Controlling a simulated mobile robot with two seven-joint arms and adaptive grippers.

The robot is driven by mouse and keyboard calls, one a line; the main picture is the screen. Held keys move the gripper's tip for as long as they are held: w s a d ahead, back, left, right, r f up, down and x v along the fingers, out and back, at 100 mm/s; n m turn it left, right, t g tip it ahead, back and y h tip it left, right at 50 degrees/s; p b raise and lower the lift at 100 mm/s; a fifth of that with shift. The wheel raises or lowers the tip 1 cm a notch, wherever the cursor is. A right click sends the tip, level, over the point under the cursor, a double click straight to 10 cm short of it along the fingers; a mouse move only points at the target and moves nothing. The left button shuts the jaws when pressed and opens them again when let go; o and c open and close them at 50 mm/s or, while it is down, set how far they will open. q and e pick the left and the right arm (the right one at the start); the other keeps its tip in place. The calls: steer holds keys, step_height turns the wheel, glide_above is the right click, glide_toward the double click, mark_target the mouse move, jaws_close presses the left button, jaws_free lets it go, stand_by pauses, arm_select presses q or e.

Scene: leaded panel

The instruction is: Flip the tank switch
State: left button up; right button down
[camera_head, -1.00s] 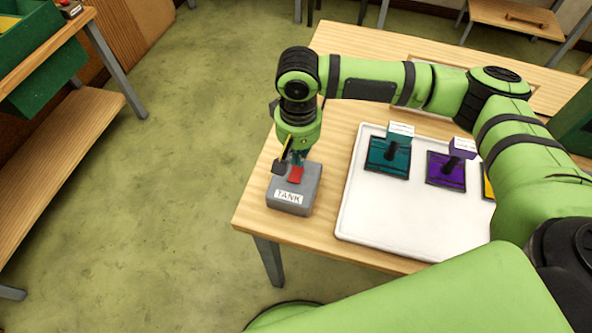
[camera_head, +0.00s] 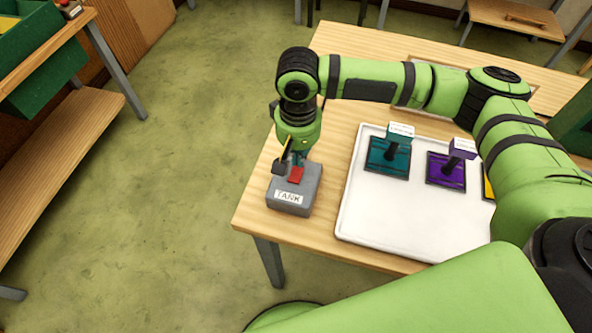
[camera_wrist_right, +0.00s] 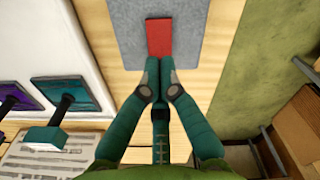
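The tank switch is a grey box (camera_head: 304,190) with a white "TANK" label and a red rocker (camera_head: 296,174) on top. It sits at the table's near left corner. My right gripper (camera_head: 290,166) points down over the box, close to the red rocker. In the right wrist view the right gripper's fingertips (camera_wrist_right: 160,62) are together with nothing seen between them, at the near edge of the red rocker (camera_wrist_right: 159,37) on the grey box (camera_wrist_right: 190,40). I cannot tell whether they touch it. My left gripper is not in view.
A white tray (camera_head: 400,230) right of the box holds a teal piece (camera_head: 388,155), a purple piece (camera_head: 446,170) and part of a yellow one. A wooden shelf unit (camera_head: 60,150) stands at left. The green floor between is clear.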

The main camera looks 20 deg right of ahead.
mark_target(298, 169)
steer(key=shift+f, duration=1.15)
stand_by(0.4)
steer(key=shift+r, duration=0.1)
step_height(298, 169, up, 7)
steer(key=p, duration=0.9)
stand_by(0.5)
